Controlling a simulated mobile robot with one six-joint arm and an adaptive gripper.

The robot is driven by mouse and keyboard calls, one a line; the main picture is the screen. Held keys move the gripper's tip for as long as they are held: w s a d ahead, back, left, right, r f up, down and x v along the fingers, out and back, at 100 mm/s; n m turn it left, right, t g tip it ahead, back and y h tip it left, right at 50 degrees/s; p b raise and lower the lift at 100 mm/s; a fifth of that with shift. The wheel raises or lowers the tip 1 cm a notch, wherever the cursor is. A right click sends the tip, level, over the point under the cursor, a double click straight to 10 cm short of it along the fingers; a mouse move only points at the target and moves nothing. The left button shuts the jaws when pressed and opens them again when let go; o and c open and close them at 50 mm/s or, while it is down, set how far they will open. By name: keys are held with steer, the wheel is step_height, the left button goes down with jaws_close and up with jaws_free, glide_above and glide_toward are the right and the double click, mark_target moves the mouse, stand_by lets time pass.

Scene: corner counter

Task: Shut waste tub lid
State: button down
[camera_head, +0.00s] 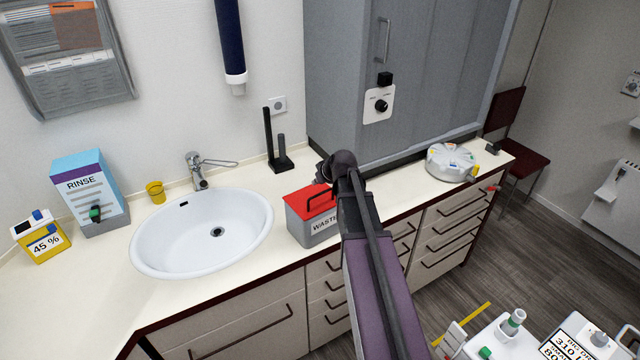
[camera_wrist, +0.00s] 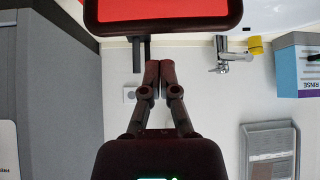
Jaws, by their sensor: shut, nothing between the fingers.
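The waste tub (camera_head: 312,230) is a grey box lettered "WASTE" on the counter, right of the sink. Its red lid (camera_head: 298,203) and a black handle loop show on top in the head view. I cannot tell whether the lid is fully down. My gripper (camera_head: 323,176) is at the tub's upper back right, partly hidden by my own wrist. In the upside-down wrist view, my gripper (camera_wrist: 159,66) has its fingers together and empty, near a red panel in a dark frame (camera_wrist: 165,31), apparently the lid. Contact is unclear.
The sink (camera_head: 170,240) and tap (camera_head: 197,172) are left of the tub. A black stand (camera_head: 279,160) is behind it. The grey cabinet (camera_head: 345,90) rises behind my arm. A round dispenser (camera_head: 450,165) stands at the right. Bare counter lies between.

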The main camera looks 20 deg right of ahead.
steer(key=shift+w+a+r+p, duration=0.15)
steer(key=shift+w+r+p, duration=0.15)
steer(key=shift+w+r, duration=0.35)
steer(key=s+d+r+p, duration=0.1)
steer(key=s+r+p, duration=0.4)
steer(key=s, duration=0.3)
steer(key=shift+d+r, duration=0.15)
steer(key=shift+d, duration=0.2)
steer(key=shift+s, duration=0.1)
steer(key=s+a+f+m+g+h+b, duration=0.1)
steer(key=s+a+f+m+g+b, duration=0.1)
steer(key=s+a+f+g+b, duration=0.6)
steer(key=shift+s+a+f+h+b, duration=0.4)
steer(key=shift+s+a+f+b, duration=1.65)
steer(key=shift+s+a+f, duration=2.85)
steer(key=shift+w+a+r, duration=0.2)
steer(key=shift+w+a, duration=0.1)
steer(key=shift+w, duration=0.15)
steer(key=shift+w+a+r, duration=0.15)
steer(key=shift+w+a, duration=0.15)
steer(key=shift+w, duration=0.15)
